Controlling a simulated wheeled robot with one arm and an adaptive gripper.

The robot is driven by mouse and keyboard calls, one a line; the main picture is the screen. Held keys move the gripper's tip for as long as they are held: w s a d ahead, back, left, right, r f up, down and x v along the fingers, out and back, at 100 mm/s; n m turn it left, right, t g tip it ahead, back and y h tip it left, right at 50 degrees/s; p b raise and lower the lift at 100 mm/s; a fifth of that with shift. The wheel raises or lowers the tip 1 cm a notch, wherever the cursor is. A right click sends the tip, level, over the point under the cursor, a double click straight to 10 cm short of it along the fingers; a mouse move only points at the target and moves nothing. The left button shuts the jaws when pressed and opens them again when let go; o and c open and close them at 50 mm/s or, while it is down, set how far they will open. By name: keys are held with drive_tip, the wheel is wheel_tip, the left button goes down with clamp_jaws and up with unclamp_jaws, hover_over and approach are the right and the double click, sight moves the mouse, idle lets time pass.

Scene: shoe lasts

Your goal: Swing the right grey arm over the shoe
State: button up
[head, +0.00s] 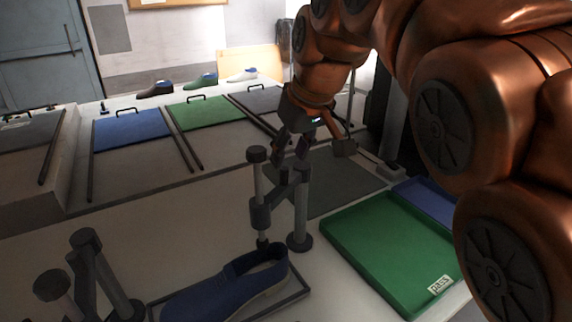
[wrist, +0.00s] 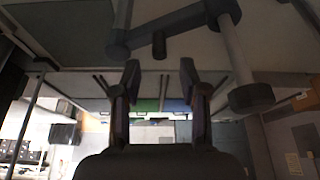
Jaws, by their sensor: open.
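A blue shoe (head: 222,290) lies in a dark shallow frame at the bottom of the head view, its opening toward the right. The right grey arm (head: 281,196) stands on a round post behind the shoe's heel end. It carries an upright rod with a dark knob on top, and the rod's foot is near the far side of the shoe opening. My gripper (head: 291,150) is open, just above and behind this arm. In the wrist view my gripper (wrist: 160,70) has empty fingers, and a grey arm (wrist: 172,28) crosses beyond the fingertips.
Another grey arm (head: 88,270) stands left of the shoe. A green tray (head: 392,250) and a blue tray (head: 428,200) lie to the right. A dark mat (head: 338,182) lies behind the right post. Blue (head: 130,129) and green (head: 205,112) panels lie farther back.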

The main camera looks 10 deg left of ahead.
drive_tip(key=v, duration=0.6)
drive_tip(key=shift+r, duration=0.2)
drive_tip(key=shift+s, duration=0.1)
